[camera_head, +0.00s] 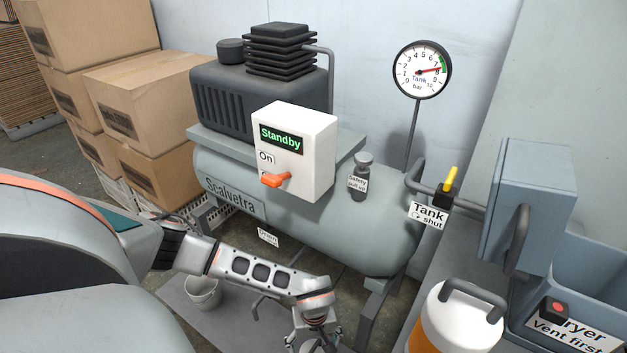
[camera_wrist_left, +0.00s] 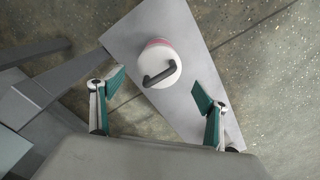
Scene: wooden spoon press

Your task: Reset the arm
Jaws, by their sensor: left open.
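My left arm comes in from the left in the head view, and its gripper (camera_head: 318,342) hangs low in front of the compressor, partly cut off by the bottom edge. In the left wrist view the gripper (camera_wrist_left: 158,82) is open, its two teal-padded fingers wide apart with nothing between the pads. A white-topped canister (camera_wrist_left: 160,58) with a dark handle shows beyond the fingertips, apart from them. My right gripper is in neither view.
The compressor tank (camera_head: 330,225) carries a white control box (camera_head: 312,150) reading Standby, with an orange lever (camera_head: 275,180). A gauge (camera_head: 422,70), yellow-handled valve (camera_head: 449,182), orange-and-white container (camera_head: 455,320) and blue-grey dryer (camera_head: 530,200) stand right. A bucket (camera_head: 203,292) sits below the arm.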

